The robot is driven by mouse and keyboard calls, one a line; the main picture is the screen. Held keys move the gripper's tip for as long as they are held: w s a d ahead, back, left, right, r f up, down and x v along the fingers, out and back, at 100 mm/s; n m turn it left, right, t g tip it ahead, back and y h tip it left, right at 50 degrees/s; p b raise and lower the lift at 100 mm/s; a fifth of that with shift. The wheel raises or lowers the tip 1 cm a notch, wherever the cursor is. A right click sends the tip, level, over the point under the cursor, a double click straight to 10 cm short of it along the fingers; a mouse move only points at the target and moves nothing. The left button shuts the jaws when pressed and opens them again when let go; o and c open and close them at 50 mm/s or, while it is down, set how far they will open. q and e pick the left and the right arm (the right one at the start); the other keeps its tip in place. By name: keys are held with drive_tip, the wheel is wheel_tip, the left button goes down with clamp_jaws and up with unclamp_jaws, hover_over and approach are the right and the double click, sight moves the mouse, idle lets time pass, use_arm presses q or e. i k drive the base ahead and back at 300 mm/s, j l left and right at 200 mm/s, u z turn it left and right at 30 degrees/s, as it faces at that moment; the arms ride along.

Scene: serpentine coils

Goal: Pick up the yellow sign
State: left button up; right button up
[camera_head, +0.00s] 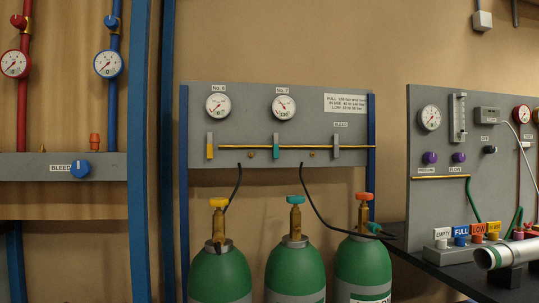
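The yellow sign (494,227) is a small upright tag with dark lettering too small to read surely. It is at the right end of a row of tags on the dark bench at the right. The orange LOW sign (478,229) is just to its left, followed by the blue FULL sign (461,231) and the white EMPTY sign (442,234). The yellow sign's lower part is close to a coloured knob and green hose. Neither of my grippers is in view.
A silver tube (508,252) lies on a black block in front of the signs on the dark bench (452,275). A grey gauge panel (460,150) stands behind them. Green cylinders (361,265) with valves stand left of the bench, with a black hose (325,210) hanging above.

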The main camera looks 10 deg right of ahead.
sight(492, 228)
drive_tip(key=z, duration=1.3)
